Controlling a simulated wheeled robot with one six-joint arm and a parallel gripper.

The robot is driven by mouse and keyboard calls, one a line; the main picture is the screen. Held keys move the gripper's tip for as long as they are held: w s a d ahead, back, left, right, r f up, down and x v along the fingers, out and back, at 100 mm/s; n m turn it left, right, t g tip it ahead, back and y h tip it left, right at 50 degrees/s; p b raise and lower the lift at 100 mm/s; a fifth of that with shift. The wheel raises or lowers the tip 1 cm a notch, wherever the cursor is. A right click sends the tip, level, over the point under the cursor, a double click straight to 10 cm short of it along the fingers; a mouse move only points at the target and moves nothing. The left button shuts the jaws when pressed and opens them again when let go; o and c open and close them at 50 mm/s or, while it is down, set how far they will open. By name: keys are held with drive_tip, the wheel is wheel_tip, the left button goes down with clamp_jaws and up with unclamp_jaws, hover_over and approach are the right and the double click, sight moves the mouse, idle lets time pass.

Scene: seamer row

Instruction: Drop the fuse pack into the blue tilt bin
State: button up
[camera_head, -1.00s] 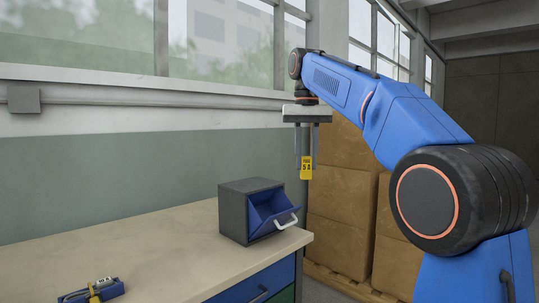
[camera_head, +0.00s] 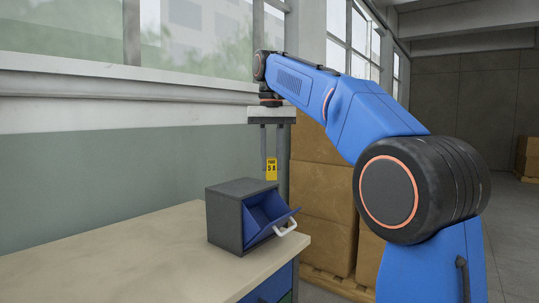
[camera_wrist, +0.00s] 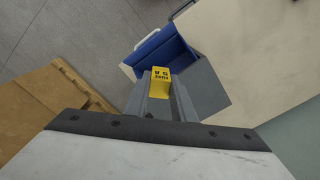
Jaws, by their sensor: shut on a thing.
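The fuse pack (camera_head: 271,168) is a small yellow block with dark print. My gripper (camera_head: 271,158) points down and is shut on it, with the pack at the fingertips. The pack also shows between the fingers in the wrist view (camera_wrist: 161,76). The blue tilt bin (camera_head: 266,213) leans open at the front of a dark grey housing (camera_head: 227,221) and has a white handle. In the head view the pack is above the bin's opening, apart from it. In the wrist view the blue bin (camera_wrist: 155,45) lies just beyond the pack, and the fingers hide part of the housing.
The housing stands on a pale worktop (camera_head: 140,258) near its right end, with blue drawers (camera_head: 270,287) below. Stacked brown boxes (camera_head: 322,210) stand on a pallet behind and to the right. The worktop left of the housing is clear.

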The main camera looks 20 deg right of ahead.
sight(271, 177)
drive_tip(key=shift+f, duration=2.6)
drive_tip(key=o, duration=1.1)
drive_tip(key=shift+o, duration=0.2)
drive_tip(key=shift+r, duration=3.7)
drive_tip(key=shift+s, duration=0.1)
